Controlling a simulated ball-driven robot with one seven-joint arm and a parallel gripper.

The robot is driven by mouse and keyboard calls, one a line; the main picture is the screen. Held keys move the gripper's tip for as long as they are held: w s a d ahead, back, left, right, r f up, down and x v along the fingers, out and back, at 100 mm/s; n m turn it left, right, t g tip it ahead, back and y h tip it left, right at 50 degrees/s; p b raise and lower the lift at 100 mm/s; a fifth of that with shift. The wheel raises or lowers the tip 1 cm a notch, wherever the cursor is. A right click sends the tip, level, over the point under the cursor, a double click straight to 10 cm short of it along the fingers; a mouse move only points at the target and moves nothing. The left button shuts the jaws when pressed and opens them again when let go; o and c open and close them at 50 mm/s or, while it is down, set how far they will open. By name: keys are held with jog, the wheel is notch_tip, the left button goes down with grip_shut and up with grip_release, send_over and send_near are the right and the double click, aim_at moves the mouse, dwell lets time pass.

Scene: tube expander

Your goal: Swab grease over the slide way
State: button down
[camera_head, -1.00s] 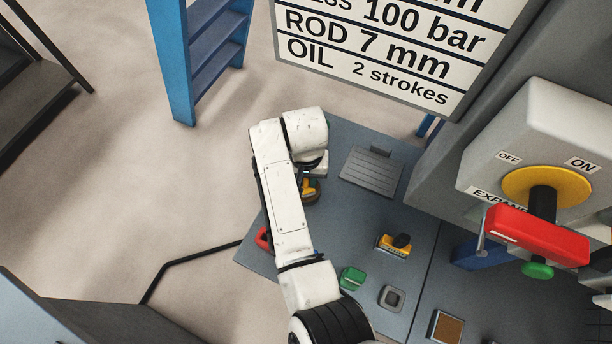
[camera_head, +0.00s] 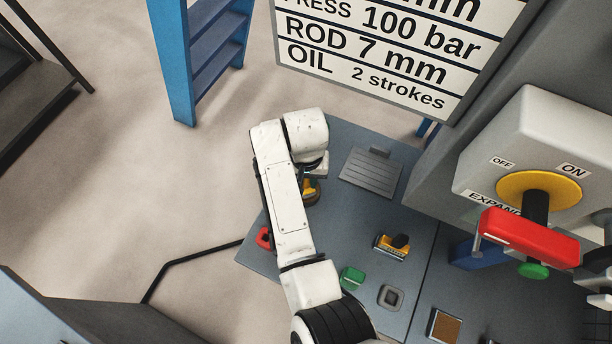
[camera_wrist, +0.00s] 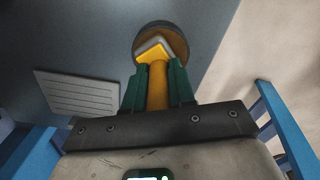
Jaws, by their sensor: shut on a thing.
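My gripper (camera_wrist: 157,86) has green fingers shut on the yellow handle of a swab (camera_wrist: 157,74). The swab's pale grey and yellow head (camera_wrist: 154,48) is over a round, dark-rimmed pot with a brown inside (camera_wrist: 179,37). I cannot tell whether the head touches what is in the pot. In the head view my gripper (camera_head: 318,172) is at the upper left of the grey bench top, mostly hidden by my white arm. The pot (camera_head: 313,196) shows partly beneath it. I cannot tell for sure which part is the slide way.
A ribbed grey plate (camera_head: 371,172) lies right of the pot. A red-handled switch (camera_head: 530,237) juts out at right.

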jog(key=shift+r+p, duration=3)
jog(key=shift+r, duration=0.2)
jog(key=shift+a, duration=0.1)
